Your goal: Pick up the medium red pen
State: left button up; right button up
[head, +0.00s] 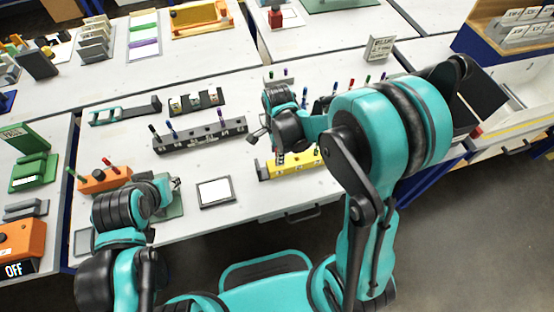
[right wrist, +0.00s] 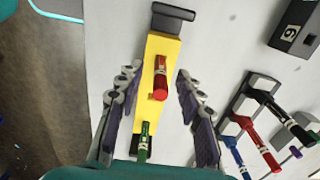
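A red pen (right wrist: 160,80) stands in a yellow block (right wrist: 157,115), between the two fingers of my right gripper (right wrist: 158,72) in the right wrist view. The fingers are spread, with gaps on both sides of the pen. In the head view the right gripper (head: 267,147) hangs over the left part of the yellow block (head: 300,165), hiding most of the pen. Other red pens stand in the orange block (head: 105,181) and in a rack at the right of the right wrist view (right wrist: 258,145). My left gripper (head: 174,184) is beside the orange block; its opening is unclear.
A green pen (right wrist: 145,143) stands at the yellow block's near end. A dark block (head: 200,137) with several pens lies left of the right gripper. A framed white pad (head: 215,191) lies between the arms. The table's front edge is close to the yellow block.

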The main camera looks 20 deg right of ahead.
notch_tip(320, 180, down, 4)
jog(key=shift+r+b, duration=0.1)
jog(key=shift+b, duration=0.5)
jog(key=shift+r, duration=0.1)
grip_shut()
jog(key=shift+r, duration=0.1)
